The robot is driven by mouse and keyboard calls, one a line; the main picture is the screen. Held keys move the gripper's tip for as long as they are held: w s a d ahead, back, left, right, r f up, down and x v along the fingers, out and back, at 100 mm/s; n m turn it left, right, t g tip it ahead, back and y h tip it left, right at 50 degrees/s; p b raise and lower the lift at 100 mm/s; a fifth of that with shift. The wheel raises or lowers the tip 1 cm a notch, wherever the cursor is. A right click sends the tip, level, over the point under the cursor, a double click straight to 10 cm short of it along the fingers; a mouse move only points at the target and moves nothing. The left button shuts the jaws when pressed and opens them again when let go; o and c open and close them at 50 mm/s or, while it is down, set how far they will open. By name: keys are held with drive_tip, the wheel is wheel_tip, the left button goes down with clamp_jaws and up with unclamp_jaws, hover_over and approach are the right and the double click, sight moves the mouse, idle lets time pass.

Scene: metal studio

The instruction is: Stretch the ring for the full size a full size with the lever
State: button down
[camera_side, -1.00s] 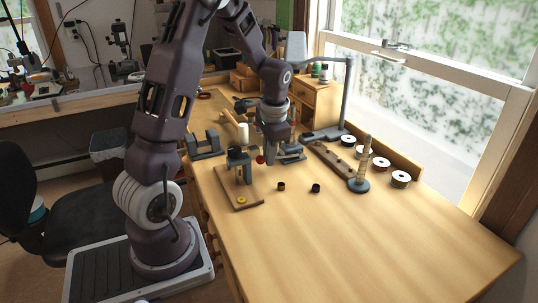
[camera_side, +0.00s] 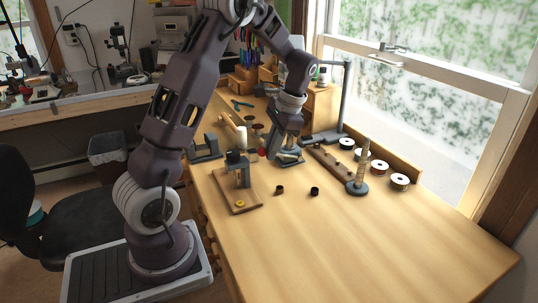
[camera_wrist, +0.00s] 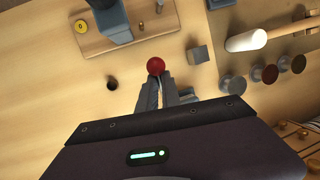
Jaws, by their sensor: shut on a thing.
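The lever's red ball knob (camera_wrist: 155,66) sits at the fingertips of my gripper (camera_wrist: 157,80) in the wrist view; the fingers are close together on it. In the side view my gripper (camera_side: 272,154) is low over the bench, right of the grey-blue stretcher (camera_side: 238,168) on its wooden board (camera_side: 237,203). The lever's arm is hard to make out. A yellow round piece (camera_side: 240,204) lies at the board's front; it also shows in the wrist view (camera_wrist: 81,27). Which ring is on the stretcher cannot be told.
A tapered mandrel (camera_side: 362,168) stands on a round base, near several spools (camera_side: 399,181). A pale-headed mallet (camera_wrist: 245,41) lies right in the wrist view. The front bench is clear.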

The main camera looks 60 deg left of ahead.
drive_tip(key=shift+w+r, duration=0.85)
drive_tip(key=shift+r, duration=0.25)
drive_tip(key=shift+w+a+r, duration=0.1)
drive_tip(key=shift+w+r, duration=0.4)
drive_tip(key=shift+w, duration=0.25)
drive_tip(key=shift+w+r, duration=0.5)
drive_tip(key=shift+w, duration=0.25)
drive_tip(key=c, duration=1.5)
unclamp_jaws()
drive_tip(key=shift+c, duration=0.2)
drive_tip(key=v, duration=0.7)
